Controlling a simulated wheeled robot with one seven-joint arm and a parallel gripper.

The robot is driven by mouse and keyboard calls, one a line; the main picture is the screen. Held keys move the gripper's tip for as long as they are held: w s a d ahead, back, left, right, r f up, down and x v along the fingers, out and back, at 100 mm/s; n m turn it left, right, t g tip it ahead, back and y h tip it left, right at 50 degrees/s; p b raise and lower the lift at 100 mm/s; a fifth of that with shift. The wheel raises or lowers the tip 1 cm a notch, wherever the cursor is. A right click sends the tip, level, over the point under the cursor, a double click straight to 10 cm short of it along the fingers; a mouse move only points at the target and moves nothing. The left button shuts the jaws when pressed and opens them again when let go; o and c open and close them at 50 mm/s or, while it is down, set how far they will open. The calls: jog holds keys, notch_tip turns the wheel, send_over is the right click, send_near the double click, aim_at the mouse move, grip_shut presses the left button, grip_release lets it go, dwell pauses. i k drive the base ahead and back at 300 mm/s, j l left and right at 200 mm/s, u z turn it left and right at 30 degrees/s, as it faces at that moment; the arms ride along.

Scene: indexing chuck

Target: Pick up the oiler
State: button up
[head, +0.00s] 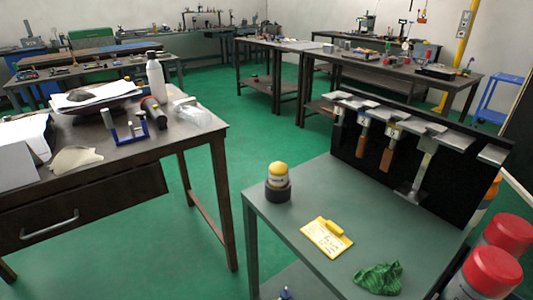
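A small pale pot with a yellow domed cap (278,174) stands upright in a dark round base (278,192) at the back left corner of the grey bench (318,192). It has a label too small to read. A white bottle with a narrow neck (156,80) stands upright on the dark table at the left. I cannot tell for certain which of these is the oiler. My gripper is not clearly in view.
The grey bench holds a yellow tag (327,238), a crumpled green cloth (379,279) and a black rack with hanging tools (400,142). Red-capped containers (492,270) stand at the right. A blue bracket-like device (127,132) sits on the left table. Green floor separates both.

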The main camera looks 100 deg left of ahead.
aim_at(278, 171)
jog(key=k+j+u, duration=0.1)
jog(key=u, duration=0.3)
jog(key=k+j+u, duration=0.1)
jog(key=u, duration=0.3)
jog(key=k+j+u, duration=0.1)
jog(key=u, duration=0.3)
jog(key=j+u, duration=0.2)
jog(key=u, duration=0.2)
jog(key=k+j, duration=0.1)
jog(key=j, duration=0.8)
jog(key=k, duration=0.05)
